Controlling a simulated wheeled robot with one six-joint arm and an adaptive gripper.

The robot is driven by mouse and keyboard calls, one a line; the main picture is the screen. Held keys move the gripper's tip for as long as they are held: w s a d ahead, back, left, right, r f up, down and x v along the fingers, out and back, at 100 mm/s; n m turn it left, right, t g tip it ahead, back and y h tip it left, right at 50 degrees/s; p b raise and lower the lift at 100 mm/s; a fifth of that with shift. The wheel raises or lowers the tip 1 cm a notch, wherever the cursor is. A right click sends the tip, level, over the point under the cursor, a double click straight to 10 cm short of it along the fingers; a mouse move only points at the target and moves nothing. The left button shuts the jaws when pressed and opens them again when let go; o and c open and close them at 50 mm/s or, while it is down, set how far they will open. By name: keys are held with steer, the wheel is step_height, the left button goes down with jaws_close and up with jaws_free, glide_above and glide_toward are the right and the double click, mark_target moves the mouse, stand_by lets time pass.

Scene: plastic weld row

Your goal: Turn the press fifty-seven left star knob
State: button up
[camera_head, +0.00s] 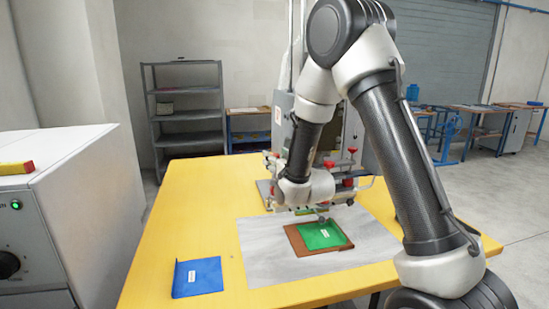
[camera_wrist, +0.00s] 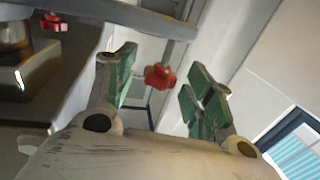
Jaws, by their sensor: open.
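A red star knob (camera_wrist: 160,76) shows in the wrist view between the two green-padded fingers of my gripper (camera_wrist: 163,62). The fingers are spread, with a visible gap on each side of the knob. How far the knob lies beyond the fingertips is hard to tell. A second red knob (camera_wrist: 53,22) is at the upper left, outside the fingers. In the head view the press (camera_head: 282,122) stands at the back of the yellow table, with red knobs (camera_head: 352,150) on its right side. My arm covers much of its front and hides the fingertips.
A green folder (camera_head: 320,236) lies on a brown board (camera_head: 297,243) on a grey mat (camera_head: 262,262). A blue folder (camera_head: 197,278) lies at the table's front left. A white machine (camera_head: 85,190) stands left of the table (camera_head: 165,230). A metal shelf (camera_head: 188,118) stands behind.

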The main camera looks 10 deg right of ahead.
steer(key=shift+w+a, duration=0.15)
steer(key=shift+w, duration=0.6)
steer(key=c, duration=1)
